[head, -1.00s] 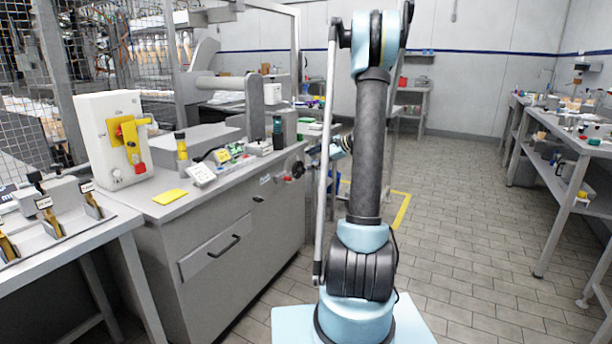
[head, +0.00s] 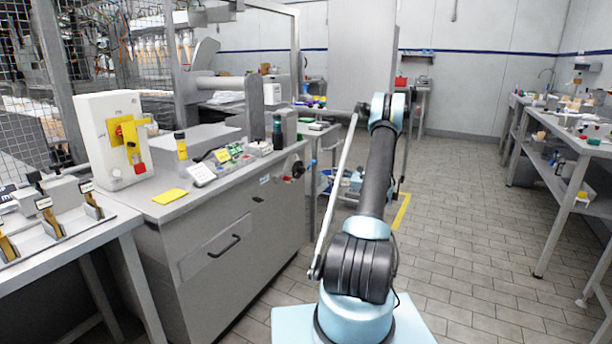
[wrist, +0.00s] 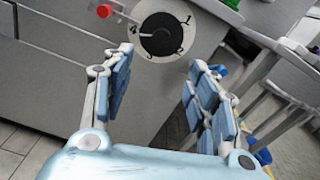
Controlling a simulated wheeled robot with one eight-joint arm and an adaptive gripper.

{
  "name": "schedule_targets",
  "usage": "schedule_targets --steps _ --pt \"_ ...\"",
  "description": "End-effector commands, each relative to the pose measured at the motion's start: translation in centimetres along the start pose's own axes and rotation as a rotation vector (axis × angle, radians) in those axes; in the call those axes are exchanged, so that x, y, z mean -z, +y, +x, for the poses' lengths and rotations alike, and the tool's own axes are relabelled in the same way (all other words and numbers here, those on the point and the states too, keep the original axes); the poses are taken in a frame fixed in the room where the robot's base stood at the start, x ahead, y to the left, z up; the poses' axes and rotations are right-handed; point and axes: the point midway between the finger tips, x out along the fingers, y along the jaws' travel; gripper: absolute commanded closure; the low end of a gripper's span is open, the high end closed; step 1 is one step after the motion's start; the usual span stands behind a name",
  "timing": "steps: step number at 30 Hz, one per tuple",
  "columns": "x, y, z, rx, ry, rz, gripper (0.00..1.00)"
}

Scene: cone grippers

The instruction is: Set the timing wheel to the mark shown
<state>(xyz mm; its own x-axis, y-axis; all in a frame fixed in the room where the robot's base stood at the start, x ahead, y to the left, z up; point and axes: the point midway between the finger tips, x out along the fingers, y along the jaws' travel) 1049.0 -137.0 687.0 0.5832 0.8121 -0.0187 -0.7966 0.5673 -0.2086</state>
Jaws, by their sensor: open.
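The timing wheel (wrist: 160,38) is a black round knob on a pale numbered dial, set in the grey cabinet front. In the wrist view I read 1 at upper right and 4 at left; the lower figures are less clear. A white mark on the wheel points left, near the 4. The wheel also shows small and dark in the head view (head: 298,169). My gripper (wrist: 162,64) is open and empty, its blue-padded fingers spread below the wheel in the wrist view, not touching it. In the head view I cannot make the gripper out clearly.
A red knob (wrist: 104,11) sticks out left of the dial. The grey cabinet (head: 225,245) carries a yellow card (head: 170,196), a white keypad (head: 202,174) and small bottles. A trolley stands beyond the cabinet's far end. The tiled floor (head: 465,225) on the right is clear.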

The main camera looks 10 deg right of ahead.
Motion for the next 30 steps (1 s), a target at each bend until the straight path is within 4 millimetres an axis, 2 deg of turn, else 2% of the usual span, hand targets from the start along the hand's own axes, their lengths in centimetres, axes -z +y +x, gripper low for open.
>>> schedule_targets --steps 4,8,30 --pt "0.8 -0.2 -0.2 0.008 -0.016 0.019 0.47" --pt "0.8 -0.3 0.8 0.008 -0.018 0.021 0.47" --pt "0.6 -0.3 13.3 0.007 -0.017 0.02 0.47"
